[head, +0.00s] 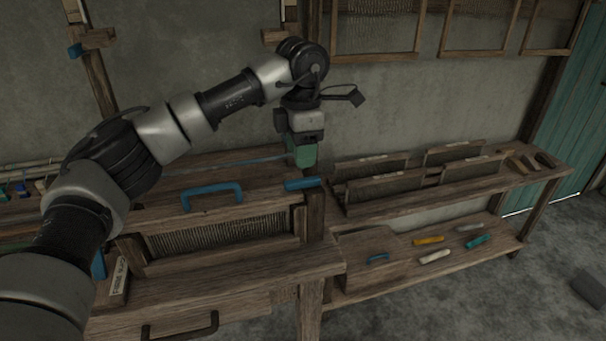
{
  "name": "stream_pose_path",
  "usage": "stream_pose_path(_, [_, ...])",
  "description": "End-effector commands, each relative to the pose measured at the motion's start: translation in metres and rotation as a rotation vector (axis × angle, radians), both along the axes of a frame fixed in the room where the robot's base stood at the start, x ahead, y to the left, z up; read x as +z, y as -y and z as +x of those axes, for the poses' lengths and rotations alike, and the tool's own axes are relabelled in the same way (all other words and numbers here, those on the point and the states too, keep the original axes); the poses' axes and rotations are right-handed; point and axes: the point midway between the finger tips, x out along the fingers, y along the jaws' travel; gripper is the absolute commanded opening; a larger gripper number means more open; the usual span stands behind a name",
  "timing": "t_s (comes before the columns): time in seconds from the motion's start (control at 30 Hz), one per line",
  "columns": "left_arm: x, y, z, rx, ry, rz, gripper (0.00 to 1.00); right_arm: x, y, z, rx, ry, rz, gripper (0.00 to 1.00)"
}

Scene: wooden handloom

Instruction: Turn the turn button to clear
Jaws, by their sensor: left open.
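A short blue bar (302,184), which looks like the turn button, lies roughly level across the top of the loom's right post. It reaches toward the wooden board with the blue handle. My left gripper (302,158) hangs down just above and behind this bar, with green-grey parts at its lower end. It is open and holds nothing that I can see; its fingertips are small and dark here. I cannot tell whether it touches the bar. My right gripper is not in view.
A blue handle (212,187) stands on the loom's upper board. The reed (222,232) sits in the frame below. A shelf rack (470,178) stands at right, with several shuttles, one yellow (428,240), on its lower shelf. Floor at far right is mostly clear.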

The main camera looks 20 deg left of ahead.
Motion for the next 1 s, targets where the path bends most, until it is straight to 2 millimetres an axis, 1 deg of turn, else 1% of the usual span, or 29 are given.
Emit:
stream_pose_path(0.03, [-0.012, 0.000, -0.001, -0.001, -0.004, -0.001, 0.45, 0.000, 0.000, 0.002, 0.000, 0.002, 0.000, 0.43])
stream_pose_path(0.1, [-0.025, 0.000, -0.001, -0.001, -0.004, -0.001, 0.45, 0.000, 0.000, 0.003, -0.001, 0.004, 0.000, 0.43])
stream_pose_path(0.2, [-0.042, 0.000, -0.001, -0.001, -0.003, -0.001, 0.45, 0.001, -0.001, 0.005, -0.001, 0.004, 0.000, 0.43])
stream_pose_path(0.3, [-0.053, 0.000, 0.000, -0.001, -0.002, -0.003, 0.45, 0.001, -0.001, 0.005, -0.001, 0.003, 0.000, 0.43])
stream_pose_path(0.47, [-0.063, 0.001, 0.000, -0.001, -0.001, -0.002, 0.45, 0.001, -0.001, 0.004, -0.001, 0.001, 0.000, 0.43])
stream_pose_path(0.73, [-0.064, 0.001, 0.000, -0.001, 0.000, -0.002, 0.45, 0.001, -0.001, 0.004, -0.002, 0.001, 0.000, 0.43])
stream_pose_path(0.77, [-0.064, 0.001, 0.000, -0.001, -0.001, -0.003, 0.42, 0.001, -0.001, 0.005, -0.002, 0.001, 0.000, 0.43])
stream_pose_path(1.0, [-0.064, 0.001, 0.000, -0.001, -0.001, -0.003, 0.05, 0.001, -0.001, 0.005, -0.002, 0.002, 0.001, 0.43])
